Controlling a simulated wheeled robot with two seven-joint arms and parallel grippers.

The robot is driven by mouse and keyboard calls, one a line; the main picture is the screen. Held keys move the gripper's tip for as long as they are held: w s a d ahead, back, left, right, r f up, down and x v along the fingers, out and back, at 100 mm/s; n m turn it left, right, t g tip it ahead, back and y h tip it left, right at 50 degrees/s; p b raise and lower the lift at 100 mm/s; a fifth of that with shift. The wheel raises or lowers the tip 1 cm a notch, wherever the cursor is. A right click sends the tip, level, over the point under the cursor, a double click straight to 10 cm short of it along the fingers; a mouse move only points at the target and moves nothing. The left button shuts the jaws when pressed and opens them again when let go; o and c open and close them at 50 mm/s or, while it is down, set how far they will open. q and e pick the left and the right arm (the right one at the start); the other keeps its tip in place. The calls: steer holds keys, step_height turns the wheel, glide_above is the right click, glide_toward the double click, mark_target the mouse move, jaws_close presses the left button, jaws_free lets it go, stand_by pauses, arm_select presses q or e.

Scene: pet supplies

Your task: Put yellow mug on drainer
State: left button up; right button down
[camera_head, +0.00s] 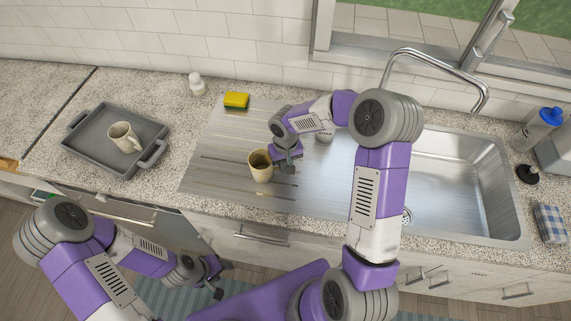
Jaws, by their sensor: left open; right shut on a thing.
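The yellow mug (260,171) is upright at the drainer (217,143), the ridged steel surface left of the sink basin. I cannot tell whether its base touches the steel. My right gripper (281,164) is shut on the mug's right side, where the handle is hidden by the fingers. My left gripper (215,277) is open and empty, low in front of the counter and below the drainer.
A grey tray (84,150) with a pale mug (121,138) stands on the left counter. A yellow-green sponge (236,100) and a white bottle (196,84) are behind the drainer. The sink basin (455,190) and faucet (440,65) are to the right.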

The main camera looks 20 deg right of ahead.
steer(key=c, duration=1.1)
jaws_free()
steer(key=shift+f, duration=0.15)
steer(key=shift+c, duration=0.2)
steer(key=shift+w+r, duration=0.1)
steer(key=shift+r, duration=0.3)
step_height(320, 180, up, 12)
steer(key=shift+f+p, duration=0.2)
steer(key=shift+p, duration=0.6)
